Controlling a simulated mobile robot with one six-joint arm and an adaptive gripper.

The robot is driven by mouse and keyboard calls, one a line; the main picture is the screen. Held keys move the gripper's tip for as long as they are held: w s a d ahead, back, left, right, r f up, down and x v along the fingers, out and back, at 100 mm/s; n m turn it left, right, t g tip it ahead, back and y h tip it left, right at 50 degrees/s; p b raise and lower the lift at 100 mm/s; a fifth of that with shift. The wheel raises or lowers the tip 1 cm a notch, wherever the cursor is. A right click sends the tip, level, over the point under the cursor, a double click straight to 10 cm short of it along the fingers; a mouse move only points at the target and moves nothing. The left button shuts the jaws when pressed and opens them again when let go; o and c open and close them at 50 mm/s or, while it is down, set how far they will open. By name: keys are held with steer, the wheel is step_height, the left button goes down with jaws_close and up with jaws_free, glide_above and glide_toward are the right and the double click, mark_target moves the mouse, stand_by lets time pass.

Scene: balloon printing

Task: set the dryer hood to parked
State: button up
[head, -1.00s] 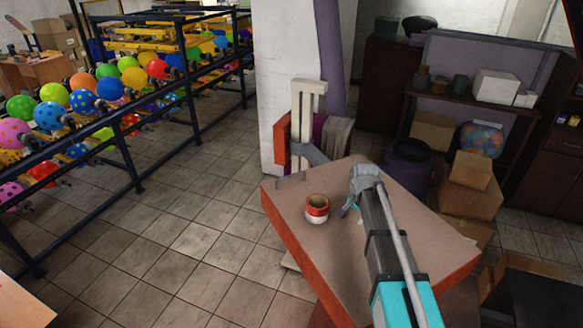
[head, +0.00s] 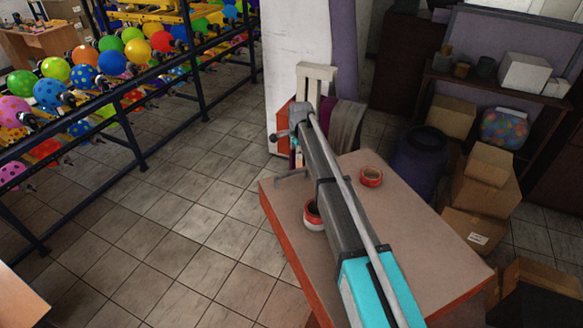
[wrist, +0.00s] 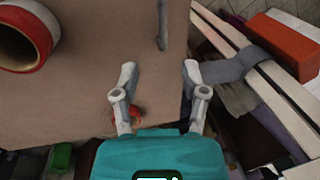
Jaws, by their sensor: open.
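No part is clearly marked as the dryer hood. The likeliest is a cream slatted upright with an orange panel (head: 318,75) at the table's far edge; it also shows in the wrist view (wrist: 285,92). A grey bracket (wrist: 236,66) joins its slats. My gripper (wrist: 160,74) is open and empty over the table's edge in the wrist view. Its right fingertip is close beside the grey bracket; whether they touch I cannot tell. A thin grey rod (wrist: 162,25) lies beyond the fingertips. In the head view my arm hides much of the gripper and bracket.
The brown table (head: 415,235) lies under my arm, with a red-and-white tape roll (head: 312,215) and a red roll (head: 371,176) on it. A pale pillar (head: 296,45) stands behind. Balloon racks (head: 140,150) are left; a dark barrel (head: 420,160) and boxes are right. Tiled floor is clear between.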

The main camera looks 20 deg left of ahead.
mark_target(291, 173)
steer(key=shift+w+a, duration=0.15)
steer(key=shift+f, duration=0.1)
stand_by(0.3)
steer(key=f+b, duration=0.4)
steer(key=w+a+f+b, duration=0.1)
steer(key=f+b, duration=0.3)
steer(key=b, duration=0.1)
steer(key=a+f+b, duration=0.1)
steer(key=f+b, duration=0.3)
steer(key=f, duration=0.1)
steer(key=shift+w+f+b, duration=0.1)
steer(key=shift+w+b, duration=0.2)
steer(key=shift+w, duration=0.05)
stand_by(0.4)
jaws_close()
stand_by(0.3)
